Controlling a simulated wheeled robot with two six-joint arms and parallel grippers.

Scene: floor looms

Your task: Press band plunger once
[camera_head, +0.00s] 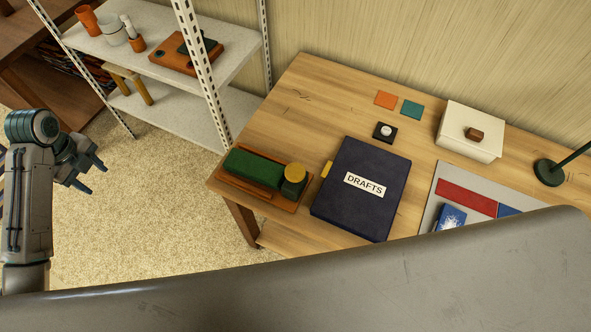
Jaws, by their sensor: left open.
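A green block-shaped device (254,166) sits on a reddish-brown wooden base at the left end of the desk. A round yellow cap (295,172) tops a dark green post at its right end; this looks like the plunger, and it stands raised. A small black square with a white round button (385,131) lies farther back on the desk. My left gripper (97,181) is open and empty over the carpet, well left of the desk and apart from the device. My right gripper is not in view.
A dark blue DRAFTS binder (350,205) lies right of the device. Orange (386,99) and teal (411,110) squares, a white box (470,130) and a green lamp base (548,172) are farther right. A metal shelf (232,70) stands behind left. A large grey surface blocks the bottom.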

